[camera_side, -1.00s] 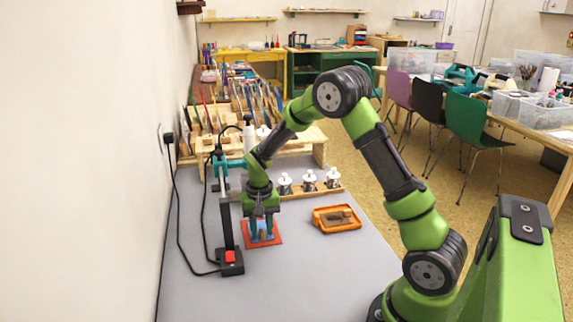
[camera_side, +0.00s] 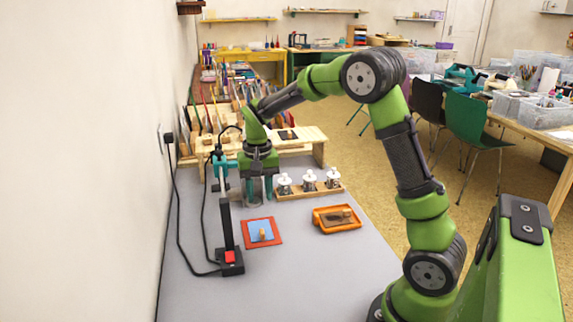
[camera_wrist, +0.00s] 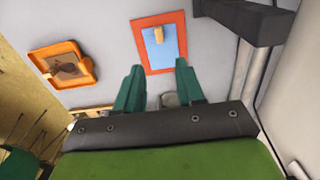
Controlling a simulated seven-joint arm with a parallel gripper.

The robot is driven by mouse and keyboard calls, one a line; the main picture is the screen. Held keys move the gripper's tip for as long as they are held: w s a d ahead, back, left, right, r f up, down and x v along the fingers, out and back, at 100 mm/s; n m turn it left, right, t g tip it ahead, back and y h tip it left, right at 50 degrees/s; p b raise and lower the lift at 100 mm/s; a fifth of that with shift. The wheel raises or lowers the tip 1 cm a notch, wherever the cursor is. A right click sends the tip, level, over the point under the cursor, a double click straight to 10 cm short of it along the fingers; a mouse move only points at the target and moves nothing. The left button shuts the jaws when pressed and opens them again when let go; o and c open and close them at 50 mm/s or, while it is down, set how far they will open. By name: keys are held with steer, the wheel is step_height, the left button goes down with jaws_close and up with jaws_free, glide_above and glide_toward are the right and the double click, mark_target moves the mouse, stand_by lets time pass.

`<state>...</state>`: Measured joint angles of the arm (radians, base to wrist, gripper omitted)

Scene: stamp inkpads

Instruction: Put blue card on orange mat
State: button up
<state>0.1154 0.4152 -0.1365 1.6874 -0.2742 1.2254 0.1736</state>
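The blue card (camera_side: 257,231) lies flat on the orange mat (camera_side: 278,241), with an orange rim showing around it. A small tan piece (camera_side: 262,233) sits on the card. In the wrist view the card (camera_wrist: 165,50) and the mat (camera_wrist: 138,42) show past my fingertips, the tan piece (camera_wrist: 157,36) on the card. My gripper (camera_side: 258,196) is raised beyond the mat, apart from the card. In the wrist view its two fingers (camera_wrist: 160,70) stand apart with nothing between their tips.
An orange tray (camera_side: 318,222) with a brown pad is right of the mat. A wooden rack (camera_side: 288,196) with 3 white-topped metal pieces stands behind it. A black post (camera_side: 227,228) with a red button is left of the mat. The front table is clear.

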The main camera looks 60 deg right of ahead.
steer(key=s+a+r+n+t+y, duration=0.15)
steer(key=s+a+r+t, duration=0.25)
steer(key=s+a+r, duration=0.5)
steer(key=s+a+r+n+t, duration=0.2)
steer(key=s+a+n+t, duration=0.1)
steer(key=s, duration=0.6)
steer(key=shift+s+a+r, duration=0.3)
steer(key=shift+a+r, duration=0.1)
steer(key=shift+n+y, duration=0.25)
